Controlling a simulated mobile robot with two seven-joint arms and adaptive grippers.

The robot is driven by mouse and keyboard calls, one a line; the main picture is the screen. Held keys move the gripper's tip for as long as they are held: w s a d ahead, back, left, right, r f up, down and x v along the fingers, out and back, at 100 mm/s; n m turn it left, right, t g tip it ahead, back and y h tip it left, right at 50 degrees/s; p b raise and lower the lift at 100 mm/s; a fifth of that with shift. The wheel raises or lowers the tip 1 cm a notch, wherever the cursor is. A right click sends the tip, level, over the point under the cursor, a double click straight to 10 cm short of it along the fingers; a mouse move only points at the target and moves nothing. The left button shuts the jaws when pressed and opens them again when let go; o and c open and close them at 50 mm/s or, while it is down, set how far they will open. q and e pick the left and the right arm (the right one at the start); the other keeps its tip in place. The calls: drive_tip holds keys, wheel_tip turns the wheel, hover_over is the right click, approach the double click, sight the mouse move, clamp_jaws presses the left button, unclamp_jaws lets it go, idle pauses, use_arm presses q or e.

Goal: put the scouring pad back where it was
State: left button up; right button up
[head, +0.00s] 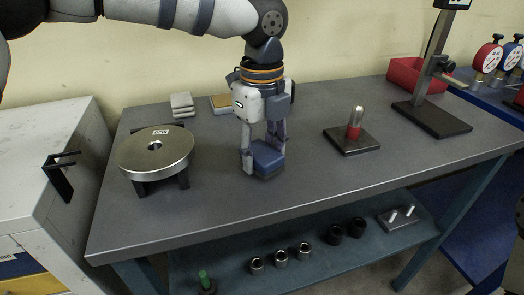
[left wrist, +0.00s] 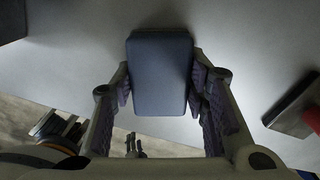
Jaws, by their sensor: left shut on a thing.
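The scouring pad (head: 267,158) is a blue-grey rectangular block over the middle of the grey bench. My left gripper (head: 262,150) points down and is shut on it, with a finger on each side. In the left wrist view the scouring pad (left wrist: 161,75) sits between the two fingers of my left gripper (left wrist: 163,95), its broad face toward the camera. I cannot tell whether its underside touches the bench top or hangs slightly above it. My right gripper is not in view.
A round metal plate on a dark stand (head: 157,152) is to the left. Stacked grey pads (head: 181,105) and a yellowish flat item (head: 222,104) lie behind. A red-and-silver post on a dark base (head: 352,138) stands right. The front of the bench (head: 240,210) is clear.

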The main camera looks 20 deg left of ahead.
sight(262, 151)
use_arm(q)
drive_tip(key=o, duration=1.1)
drive_tip(key=shift+f, duration=0.1)
wheel_tip(262, 151, up, 12)
